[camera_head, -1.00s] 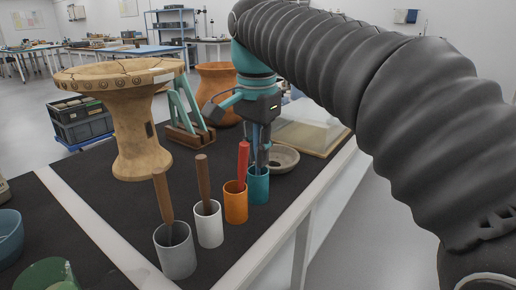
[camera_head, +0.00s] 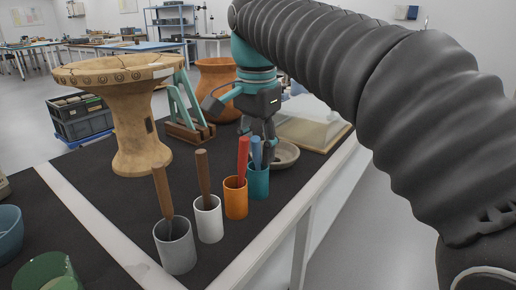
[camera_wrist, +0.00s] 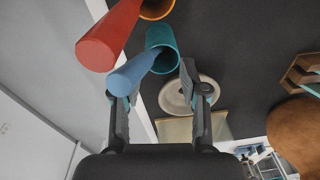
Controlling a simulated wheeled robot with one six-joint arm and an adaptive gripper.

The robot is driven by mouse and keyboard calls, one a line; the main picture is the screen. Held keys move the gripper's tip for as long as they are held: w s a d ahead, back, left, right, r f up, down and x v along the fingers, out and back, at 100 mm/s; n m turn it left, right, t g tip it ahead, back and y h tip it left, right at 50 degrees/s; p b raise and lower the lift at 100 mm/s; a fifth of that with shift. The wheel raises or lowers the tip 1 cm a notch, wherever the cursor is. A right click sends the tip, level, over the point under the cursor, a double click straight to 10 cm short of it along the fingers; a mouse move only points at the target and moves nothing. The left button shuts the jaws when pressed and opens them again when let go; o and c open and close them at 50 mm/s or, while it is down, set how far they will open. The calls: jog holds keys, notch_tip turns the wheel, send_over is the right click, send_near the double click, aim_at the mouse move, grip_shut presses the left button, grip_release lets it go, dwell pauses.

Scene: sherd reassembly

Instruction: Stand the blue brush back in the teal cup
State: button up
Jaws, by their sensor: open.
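The blue brush (camera_head: 256,152) stands in the teal cup (camera_head: 258,184), its handle end up and leaning slightly. In the wrist view the blue handle (camera_wrist: 133,73) rises out of the teal cup (camera_wrist: 161,44). My gripper (camera_head: 257,131) is open, just behind and above the cup. In the wrist view its fingers (camera_wrist: 150,85) are spread wide, with nothing held between them. The blue handle's end lies close to the left finger in that view; I cannot tell whether they touch. The brush's lower end is hidden in the cup.
The orange cup (camera_head: 236,203) with a red-handled tool (camera_head: 242,158) stands right beside the teal cup. A white cup (camera_head: 208,226) and a grey cup (camera_head: 176,252) hold brown-handled tools. A shallow bowl (camera_wrist: 174,96) lies behind the teal cup. The table edge is close on the right.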

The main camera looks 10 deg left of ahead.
notch_tip(320, 180, up, 7)
jog(key=shift+s, duration=0.3)
dwell(0.5)
jog(key=d+f+n+t, duration=0.1)
jog(key=d+f, duration=0.2)
jog(key=d, duration=0.6)
jog(key=s+d+f+n+t, duration=0.1)
jog(key=s+d+f+n, duration=0.1)
jog(key=s+d+f, duration=0.5)
jog(key=s+d+f+n+t, duration=0.2)
jog(key=s+d+f, duration=0.4)
jog(key=d+f, duration=0.5)
notch_tip(320, 180, down, 4)
jog(key=shift+s+d+f+n+t+p, duration=0.1)
jog(key=shift+s+d+n+t+p, duration=0.15)
jog(key=shift+s+n+t+p, duration=0.15)
